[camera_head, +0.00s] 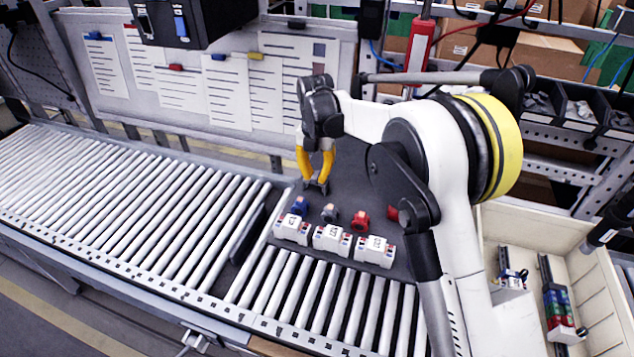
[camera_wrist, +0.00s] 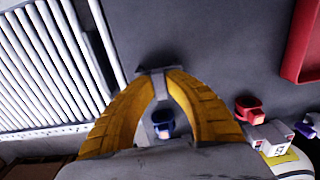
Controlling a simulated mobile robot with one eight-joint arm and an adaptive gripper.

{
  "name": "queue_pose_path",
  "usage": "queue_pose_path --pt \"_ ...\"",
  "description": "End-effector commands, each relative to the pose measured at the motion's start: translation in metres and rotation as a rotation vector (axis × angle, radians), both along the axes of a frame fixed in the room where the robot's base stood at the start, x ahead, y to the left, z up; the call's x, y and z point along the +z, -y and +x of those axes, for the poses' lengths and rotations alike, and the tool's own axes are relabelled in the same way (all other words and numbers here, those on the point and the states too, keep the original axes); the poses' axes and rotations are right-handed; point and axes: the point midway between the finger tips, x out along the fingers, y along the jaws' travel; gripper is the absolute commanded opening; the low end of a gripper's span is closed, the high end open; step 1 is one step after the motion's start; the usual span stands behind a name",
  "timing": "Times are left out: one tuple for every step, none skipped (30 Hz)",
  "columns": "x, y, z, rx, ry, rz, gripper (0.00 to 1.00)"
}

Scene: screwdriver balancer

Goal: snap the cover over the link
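My gripper (camera_head: 316,184) has two yellow fingers pointing down over the dark mat, behind the row of small parts. In the wrist view the fingertips (camera_wrist: 160,72) come close together at a small grey piece (camera_wrist: 153,69); I cannot tell whether it is gripped or part of the fingertips. A blue part (camera_head: 300,205) stands on the mat and shows between the fingers in the wrist view (camera_wrist: 163,120). A grey part (camera_head: 330,212) and a red part (camera_head: 361,219) stand beside it. White blocks (camera_head: 332,238) stand in front. I cannot tell which is the link or cover.
A red tray (camera_wrist: 302,45) lies on the mat, mostly hidden by my arm in the head view. Roller conveyor (camera_head: 120,190) fills the left. A cream bin (camera_head: 590,290) with coloured parts stands at right. A paper-covered board (camera_head: 215,75) rises behind.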

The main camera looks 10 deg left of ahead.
Motion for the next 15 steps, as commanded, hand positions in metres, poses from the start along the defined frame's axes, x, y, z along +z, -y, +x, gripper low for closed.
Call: queue_pose_path --pt "0.0 0.0 0.0 0.0 0.0 0.0 0.0" --pt "0.0 0.0 0.0 0.0 0.0 0.0 0.0" --pt "0.0 0.0 0.0 0.0 0.0 0.0 0.0" --pt "0.0 0.0 0.0 0.0 0.001 0.0 0.0" --pt "0.0 0.0 0.0 0.0 0.001 0.001 0.0" --pt "0.0 0.0 0.0 0.0 0.001 0.001 0.0" --pt "0.0 0.0 0.0 0.0 0.001 0.001 0.0" --pt "0.0 0.0 0.0 0.0 0.001 0.001 0.0" --pt "0.0 0.0 0.0 0.0 0.001 0.001 0.0" --pt "0.001 0.0 0.0 0.0 0.001 0.001 0.0" --pt "0.002 0.0 0.0 0.0 0.001 0.001 0.0" --pt "0.004 0.0 0.0 0.0 0.001 0.001 0.0" --pt "0.006 0.0 0.0 0.0 0.001 0.001 0.0" --pt "0.008 0.0 0.0 0.0 0.001 0.001 0.0" --pt "0.011 0.0 0.0 0.0 0.001 0.001 0.0"
